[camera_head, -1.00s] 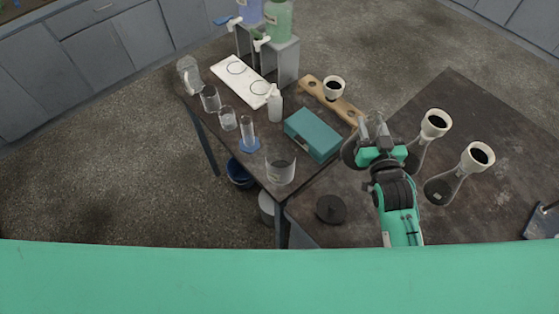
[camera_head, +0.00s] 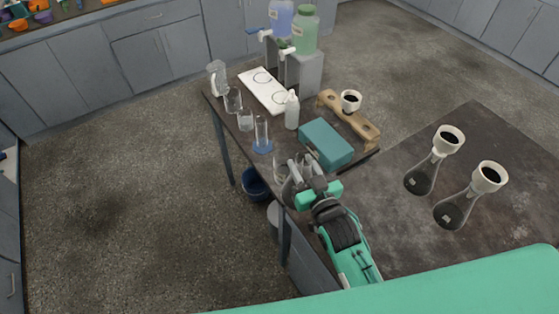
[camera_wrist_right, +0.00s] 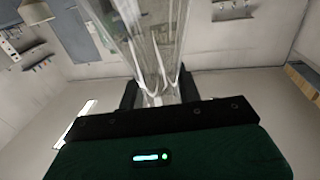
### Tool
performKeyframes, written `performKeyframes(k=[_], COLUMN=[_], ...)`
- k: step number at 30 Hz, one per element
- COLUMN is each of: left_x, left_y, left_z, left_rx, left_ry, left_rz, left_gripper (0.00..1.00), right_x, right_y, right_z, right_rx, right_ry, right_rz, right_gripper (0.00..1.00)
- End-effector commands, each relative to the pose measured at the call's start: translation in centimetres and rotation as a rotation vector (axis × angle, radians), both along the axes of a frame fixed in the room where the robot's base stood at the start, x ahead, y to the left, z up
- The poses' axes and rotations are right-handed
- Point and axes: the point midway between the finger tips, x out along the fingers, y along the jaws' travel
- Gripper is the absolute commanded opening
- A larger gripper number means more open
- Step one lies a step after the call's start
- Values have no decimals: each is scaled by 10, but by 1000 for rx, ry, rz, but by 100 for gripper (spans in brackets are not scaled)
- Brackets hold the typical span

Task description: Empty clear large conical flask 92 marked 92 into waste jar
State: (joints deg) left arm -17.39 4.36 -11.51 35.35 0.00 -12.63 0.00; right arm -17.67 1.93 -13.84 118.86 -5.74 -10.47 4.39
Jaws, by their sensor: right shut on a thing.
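My right gripper (camera_head: 303,175) is shut on a clear glass vessel, which shows in the wrist view (camera_wrist_right: 150,50) with its wall between the fingers. It looks like the conical flask, but no mark 92 is readable. In the head view the gripper hides most of it; dark glass (camera_head: 290,192) shows beside the fingers. A clear wide glass jar (camera_head: 280,168), perhaps the waste jar, stands at the near edge of the bench just behind the gripper, partly covered. Whether held glass and jar touch, I cannot tell. My left gripper is not in view.
Two conical flasks with pale collars (camera_head: 421,178) (camera_head: 455,210) stand on the right. A blue bucket (camera_head: 254,184) is on the floor.

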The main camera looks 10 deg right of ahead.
Motion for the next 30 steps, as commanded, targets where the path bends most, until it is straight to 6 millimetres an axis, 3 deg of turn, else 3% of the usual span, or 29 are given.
performKeyframes(k=[5, 15, 23, 30], left_x=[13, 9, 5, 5], left_y=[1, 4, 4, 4], left_z=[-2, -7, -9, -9], left_rx=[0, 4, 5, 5], left_ry=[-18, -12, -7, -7], left_rz=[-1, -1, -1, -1], left_gripper=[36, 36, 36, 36], right_x=[21, 51, 64, 66], right_y=[33, 79, 91, 94], right_z=[-19, -58, -79, -83], right_rx=[-1, -15, -23, -24], right_ry=[-5, -3, 3, 4], right_rz=[97, 244, 298, 309], right_gripper=[0, 0, 0, 0])
